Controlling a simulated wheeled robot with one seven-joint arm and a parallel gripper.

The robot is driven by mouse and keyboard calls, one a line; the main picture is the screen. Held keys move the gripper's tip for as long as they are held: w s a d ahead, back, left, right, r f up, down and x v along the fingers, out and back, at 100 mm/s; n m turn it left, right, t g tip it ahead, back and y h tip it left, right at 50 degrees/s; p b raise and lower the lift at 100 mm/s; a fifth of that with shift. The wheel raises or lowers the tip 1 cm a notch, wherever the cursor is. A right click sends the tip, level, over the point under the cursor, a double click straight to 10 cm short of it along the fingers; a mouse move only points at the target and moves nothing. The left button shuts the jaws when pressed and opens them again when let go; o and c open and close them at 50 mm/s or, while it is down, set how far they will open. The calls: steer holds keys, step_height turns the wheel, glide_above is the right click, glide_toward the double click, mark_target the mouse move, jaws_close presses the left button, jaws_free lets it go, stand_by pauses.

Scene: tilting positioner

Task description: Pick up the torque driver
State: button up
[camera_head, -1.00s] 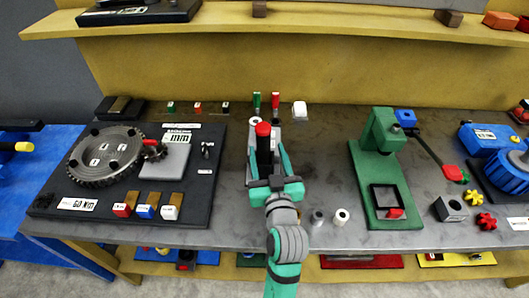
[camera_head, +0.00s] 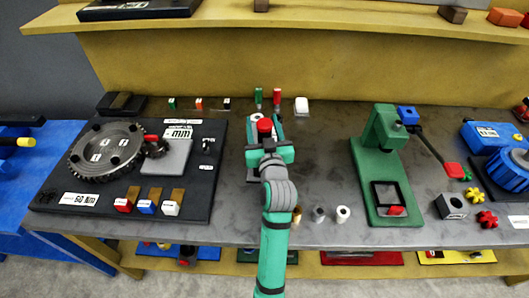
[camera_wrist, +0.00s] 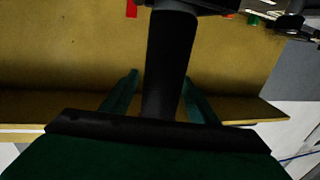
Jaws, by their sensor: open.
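The torque driver, as I take it, is the upright dark tool with a red cap (camera_head: 264,126) near the middle back of the grey bench. In the wrist view its black shaft (camera_wrist: 168,65) runs between the two fingers and widens into a dark part at the top edge. My gripper (camera_head: 265,138) is open, with one teal finger on each side of the shaft. In the wrist view gaps show between the shaft and both fingers (camera_wrist: 160,82). My gripper and wrist hide the driver's lower part in the head view.
A green-handled piece (camera_head: 258,96) and a red-handled piece (camera_head: 276,97) stand just behind. A black board with a gear disc (camera_head: 105,152) lies left. A green press (camera_head: 380,150) stands right. Small cylinders (camera_head: 342,213) stand near the front edge. The yellow back wall (camera_head: 350,75) is close behind.

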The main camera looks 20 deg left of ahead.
steer(key=shift+w, duration=0.1)
jaws_close()
